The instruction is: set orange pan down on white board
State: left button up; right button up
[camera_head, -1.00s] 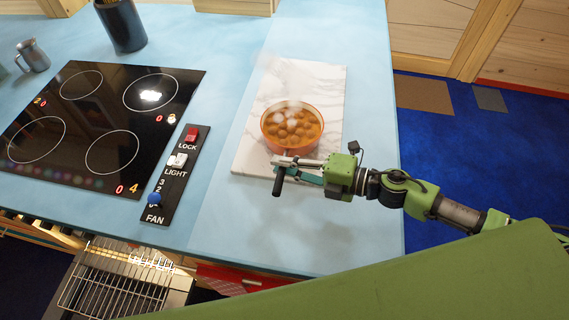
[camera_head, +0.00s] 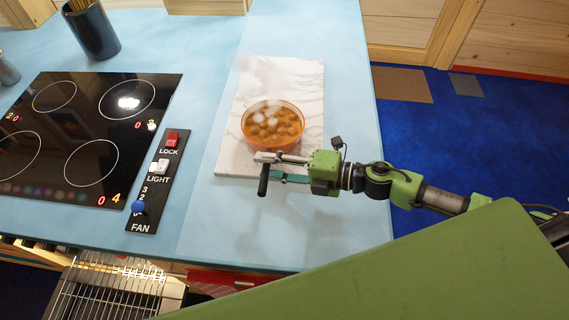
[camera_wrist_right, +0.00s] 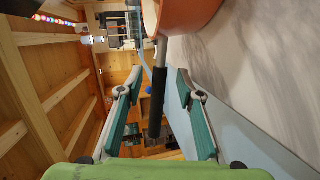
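The orange pan (camera_head: 272,128), full of orange-brown round food, sits upright on the white marbled board (camera_head: 306,80) and looks to be resting on it. Steam rises from it. Its dark handle (camera_head: 263,181) points toward the front. My right gripper (camera_head: 268,167) is at the handle, with its fingers spread. In the right wrist view the handle (camera_wrist_right: 157,92) lies between the two fingers, with a gap on each side. The pan's wall (camera_wrist_right: 188,14) shows at the top there. My left gripper is not in view.
A black cooktop (camera_head: 75,135) and a control strip (camera_head: 160,180) with switches lie left of the board. A dark utensil pot (camera_head: 92,32) stands at the back left. A wire rack (camera_head: 110,290) is below the counter's front edge. Blue counter (camera_head: 235,235) in front of the board is clear.

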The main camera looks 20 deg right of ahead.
jog(key=v, duration=1.1)
jog(key=shift+s+d+r, duration=0.2)
jog(key=shift+d+r, duration=0.05)
jog(key=shift+r, duration=0.1)
